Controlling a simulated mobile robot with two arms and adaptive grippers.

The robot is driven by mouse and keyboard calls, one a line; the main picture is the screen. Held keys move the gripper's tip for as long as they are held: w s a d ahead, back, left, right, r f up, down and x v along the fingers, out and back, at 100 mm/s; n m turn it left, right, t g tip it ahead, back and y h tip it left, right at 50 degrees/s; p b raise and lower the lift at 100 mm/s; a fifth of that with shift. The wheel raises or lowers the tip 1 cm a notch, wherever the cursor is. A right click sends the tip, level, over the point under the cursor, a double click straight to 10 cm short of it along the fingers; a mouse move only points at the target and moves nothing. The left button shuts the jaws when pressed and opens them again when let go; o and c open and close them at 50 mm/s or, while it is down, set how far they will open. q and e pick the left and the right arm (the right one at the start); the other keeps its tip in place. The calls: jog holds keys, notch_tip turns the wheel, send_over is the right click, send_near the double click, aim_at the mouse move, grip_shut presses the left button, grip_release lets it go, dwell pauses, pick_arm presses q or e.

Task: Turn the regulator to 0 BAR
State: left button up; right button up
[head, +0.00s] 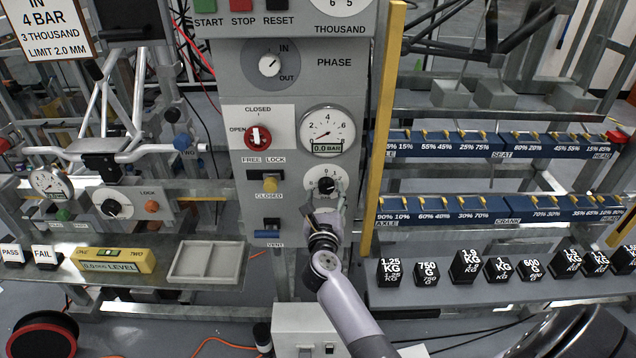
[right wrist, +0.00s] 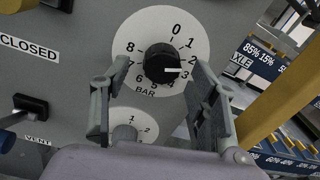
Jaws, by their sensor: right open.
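The regulator is a round black knob (right wrist: 163,63) with a white pointer line, on a white dial numbered 0 to 8 and marked BAR. The pointer aims right, between 2 and 3. In the head view the knob (head: 327,185) sits low on the grey panel, below a gauge (head: 327,136) whose display reads 0.0 BAR. My right gripper (head: 324,208) is at the dial. In the right wrist view its open fingers (right wrist: 158,70) stand on either side of the knob, with visible space beside it. My left gripper is not in view.
Left of the regulator are a yellow knob (head: 270,184) marked CLOSED and a blue VENT handle (head: 267,234). A red knob (head: 258,137) sits above them. A yellow post (head: 385,110) rises close to the right. Black weights (head: 467,266) line the shelf at right.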

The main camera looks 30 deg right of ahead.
jog(key=shift+w+d, duration=0.25)
jog(key=shift+w, duration=0.05)
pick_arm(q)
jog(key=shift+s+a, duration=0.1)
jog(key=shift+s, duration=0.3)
pick_arm(e)
jog(key=shift+s+r, duration=0.1)
jog(key=c, duration=1.2)
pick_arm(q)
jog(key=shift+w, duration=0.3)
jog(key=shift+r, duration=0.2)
